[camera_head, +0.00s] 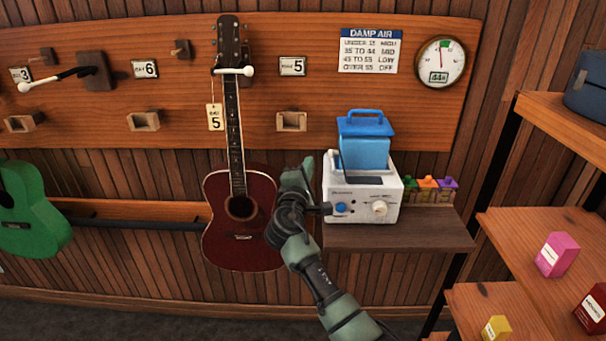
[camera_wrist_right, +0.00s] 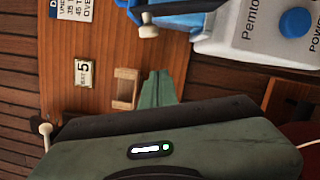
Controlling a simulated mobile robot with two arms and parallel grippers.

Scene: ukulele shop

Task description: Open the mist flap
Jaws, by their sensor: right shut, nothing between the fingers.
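A white humidifier (camera_head: 352,205) with a blue water tank (camera_head: 364,152) stands on the dark shelf by the wall. A small pale part (camera_head: 334,158) sits at the tank's left side; it may be the mist flap, but its detail is too small to tell whether it is open. In the right wrist view a grey-white knobbed part (camera_wrist_right: 148,22) projects beside the blue tank (camera_wrist_right: 185,8). My right gripper (camera_head: 306,168) is shut and empty, just left of the humidifier. Its green fingers (camera_wrist_right: 158,90) also show in the wrist view, apart from the knobbed part. My left gripper is out of view.
A dark red guitar (camera_head: 242,225) hangs close to the left of my right arm. Several small coloured items (camera_head: 427,182) stand right of the humidifier. A wooden shelf unit (camera_head: 510,235) with small boxes stands at the right. A gauge (camera_head: 440,62) hangs above.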

